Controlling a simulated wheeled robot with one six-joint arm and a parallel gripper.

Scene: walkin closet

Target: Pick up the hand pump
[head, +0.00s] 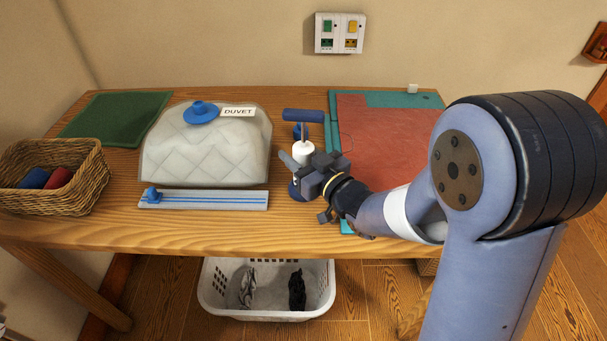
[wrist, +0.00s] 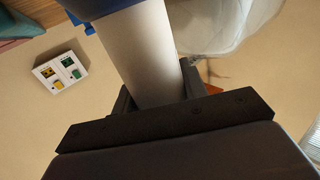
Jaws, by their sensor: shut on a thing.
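The hand pump (head: 303,151) has a white barrel, a blue T-handle on top and a blue base. It stands upright in the head view, between the duvet bag and the red cloth. My gripper (head: 303,166) is shut on its barrel from the right, low in the head view. In the wrist view the white barrel (wrist: 147,52) rises between the black jaws (wrist: 160,97), with a blue part at its top edge. The gripper hides part of the pump's lower end, so I cannot tell whether the base touches the table.
A grey quilted duvet bag (head: 205,150) with a blue valve cap is just left of the pump. A sealing bar (head: 204,200) lies in front of it. A wicker basket (head: 55,177) is far left. A red cloth (head: 385,140) lies on a teal mat at right.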

